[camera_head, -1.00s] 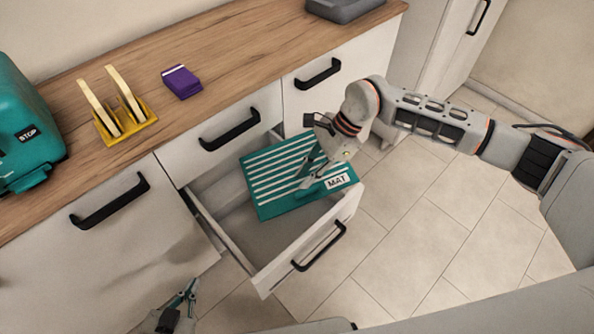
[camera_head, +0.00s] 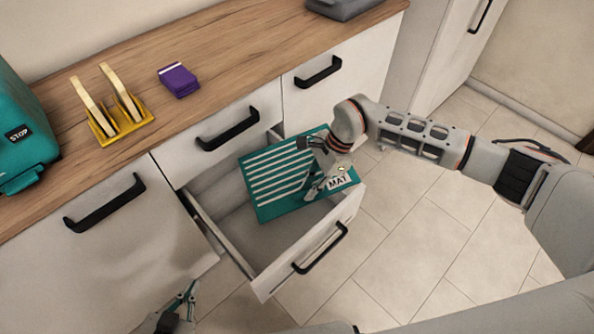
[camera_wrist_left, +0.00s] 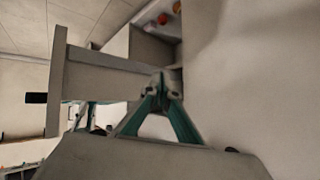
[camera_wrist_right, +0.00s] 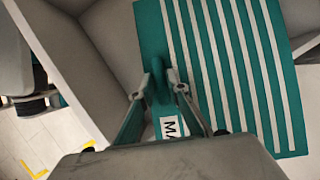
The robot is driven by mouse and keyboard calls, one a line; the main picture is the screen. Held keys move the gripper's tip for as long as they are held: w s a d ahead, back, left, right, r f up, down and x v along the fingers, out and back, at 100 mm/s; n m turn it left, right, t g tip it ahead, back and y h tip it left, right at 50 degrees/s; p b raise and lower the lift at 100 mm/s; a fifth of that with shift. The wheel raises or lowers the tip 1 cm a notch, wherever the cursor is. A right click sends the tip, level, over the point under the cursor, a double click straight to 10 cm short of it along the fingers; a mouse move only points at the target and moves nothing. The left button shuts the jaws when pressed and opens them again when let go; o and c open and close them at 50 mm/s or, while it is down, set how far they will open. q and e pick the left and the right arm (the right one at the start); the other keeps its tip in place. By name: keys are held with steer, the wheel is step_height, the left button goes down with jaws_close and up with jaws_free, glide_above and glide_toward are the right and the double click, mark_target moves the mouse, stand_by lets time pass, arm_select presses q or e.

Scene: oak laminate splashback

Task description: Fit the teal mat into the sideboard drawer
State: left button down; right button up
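The teal mat (camera_head: 270,205) has pale stripes and a MAT label. It lies over the right part of the open sideboard drawer (camera_head: 230,238), hiding the drawer's right wall; I cannot tell whether it rests on the floor or a rim. My right gripper (camera_head: 314,186) is over the mat's label end, fingers apart. In the right wrist view the fingertips (camera_wrist_right: 160,85) straddle the mat's edge strip beside the label, and the mat (camera_wrist_right: 225,70) fills the upper right. My left gripper (camera_head: 191,288) is low in front of the sideboard, empty; its tips meet in the left wrist view (camera_wrist_left: 160,85).
The wooden worktop holds a yellow rack (camera_head: 122,122), a purple packet (camera_head: 178,80), a teal appliance (camera_head: 22,135) and a grey item (camera_head: 345,8). The drawer's front panel with its black handle (camera_head: 320,248) juts into the room. The tiled floor right is clear.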

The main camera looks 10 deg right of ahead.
steer(key=shift+r, duration=0.1)
jaws_close()
